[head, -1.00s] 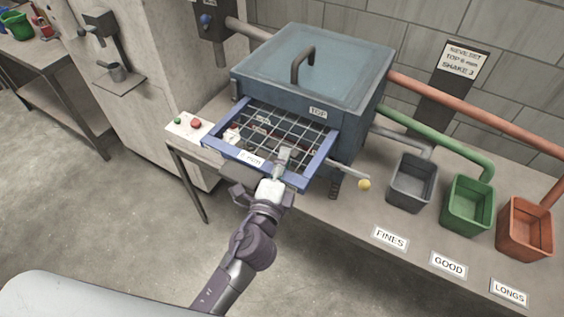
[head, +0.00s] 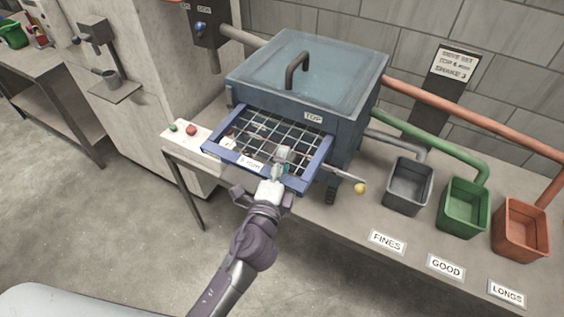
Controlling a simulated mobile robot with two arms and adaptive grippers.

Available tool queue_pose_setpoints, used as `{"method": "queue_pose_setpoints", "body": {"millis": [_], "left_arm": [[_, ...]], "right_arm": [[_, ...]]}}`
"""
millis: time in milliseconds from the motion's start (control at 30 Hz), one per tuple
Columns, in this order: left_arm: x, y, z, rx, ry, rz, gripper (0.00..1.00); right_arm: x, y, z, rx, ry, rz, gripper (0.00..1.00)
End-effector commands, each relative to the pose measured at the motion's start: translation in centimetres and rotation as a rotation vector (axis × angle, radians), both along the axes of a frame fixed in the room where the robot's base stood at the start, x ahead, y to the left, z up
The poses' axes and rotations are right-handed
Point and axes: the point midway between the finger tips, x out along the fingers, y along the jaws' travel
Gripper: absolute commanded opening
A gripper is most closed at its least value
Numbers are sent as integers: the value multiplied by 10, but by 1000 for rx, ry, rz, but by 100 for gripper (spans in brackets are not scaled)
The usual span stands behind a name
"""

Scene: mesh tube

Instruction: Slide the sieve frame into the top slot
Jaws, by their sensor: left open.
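The blue sieve frame (head: 232,154) with a wire mesh sits part-way in the slot under the label TOP (head: 314,117) on the blue-grey sieve machine (head: 310,68). Its front part sticks out, with a white label on the front bar whose text is only partly readable. My left gripper (head: 279,160) is open at the frame's front bar, right of that label. One finger is over the bar; I cannot tell if it touches. The frame's back end is hidden inside the machine. My right gripper is not in view.
A lever with a yellow knob (head: 360,188) sticks out right of the frame. A panel with green and red buttons (head: 191,130) is at the left. Grey (head: 408,186), green (head: 464,207) and orange (head: 520,228) bins stand at the right on the bench.

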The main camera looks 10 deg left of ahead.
Motion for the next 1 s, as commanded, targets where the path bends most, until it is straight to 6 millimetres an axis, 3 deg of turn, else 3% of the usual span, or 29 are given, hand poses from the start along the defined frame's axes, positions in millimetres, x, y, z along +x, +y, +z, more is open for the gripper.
{"method": "queue_pose_setpoints", "body": {"millis": [233,600,800,1000], "left_arm": [[-18,2,-3,0,5,0,54],[-96,10,-3,2,4,0,54],[-115,13,-3,3,-1,0,54],[-120,13,-2,1,-2,0,54]], "right_arm": [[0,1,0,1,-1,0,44],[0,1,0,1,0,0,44],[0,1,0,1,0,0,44],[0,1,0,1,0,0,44]]}}
